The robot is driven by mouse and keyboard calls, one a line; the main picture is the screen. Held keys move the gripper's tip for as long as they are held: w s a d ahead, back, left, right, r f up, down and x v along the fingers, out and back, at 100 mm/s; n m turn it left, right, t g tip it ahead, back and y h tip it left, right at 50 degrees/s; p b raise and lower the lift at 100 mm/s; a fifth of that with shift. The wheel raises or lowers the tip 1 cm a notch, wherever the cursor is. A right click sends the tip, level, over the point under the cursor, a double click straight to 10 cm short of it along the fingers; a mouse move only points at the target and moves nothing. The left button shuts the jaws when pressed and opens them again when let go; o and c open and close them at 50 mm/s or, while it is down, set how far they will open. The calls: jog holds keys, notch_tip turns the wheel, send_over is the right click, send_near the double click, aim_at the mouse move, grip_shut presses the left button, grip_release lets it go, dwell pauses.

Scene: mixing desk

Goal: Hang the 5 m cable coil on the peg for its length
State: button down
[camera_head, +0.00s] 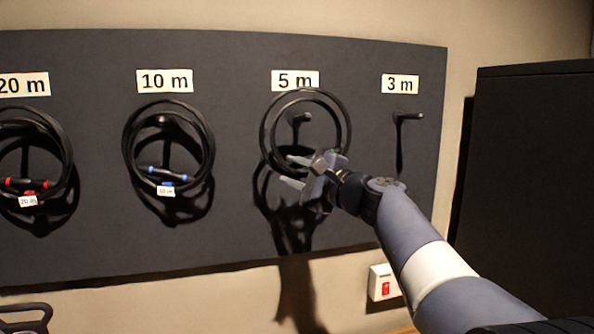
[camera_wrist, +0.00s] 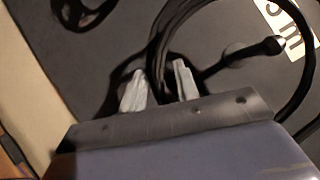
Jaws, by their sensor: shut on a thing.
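The black cable coil (camera_head: 347,125) is held upright in front of the dark board, below the "5 m" label (camera_head: 295,81). My gripper (camera_head: 294,171) is shut on the coil's lower edge. In the wrist view, my gripper's two pale fingers (camera_wrist: 160,75) stand on both sides of the coil's cable (camera_wrist: 309,85). The 5 m peg (camera_head: 300,117) shows inside the ring in the head view, and its knobbed end (camera_wrist: 272,45) shows inside the loop in the wrist view. I cannot tell whether the ring is around the peg or still in front of it.
The 10 m coil (camera_head: 207,130) and the 20 m coil (camera_head: 68,145) hang on pegs to the left. The 3 m peg (camera_head: 408,115) at right is bare. A black cabinet (camera_head: 535,180) stands at right, and a red switch (camera_head: 385,288) is on the wall below the board.

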jog(key=shift+w+a+p, duration=0.2)
jog(key=shift+w+p, duration=0.2)
jog(key=shift+w, duration=0.45)
jog(key=shift+w+a+p, duration=0.2)
jog(key=shift+w+p, duration=0.15)
jog(key=shift+w, duration=0.5)
jog(key=shift+w+a+f+b, duration=0.15)
jog(key=shift+w+f+b, duration=0.2)
jog(key=shift+w+f, duration=0.3)
jog(key=shift+w+f+b, duration=0.15)
jog(key=shift+w+b, duration=0.05)
jog(key=shift+b, duration=0.15)
grip_release()
jog(key=shift+f, duration=0.15)
dwell(0.4)
jog(key=s+d+b, duration=0.2)
jog(key=s+b, duration=0.2)
jog(key=s, duration=0.5)
jog(key=shift+s+b, duration=0.4)
dwell(0.8)
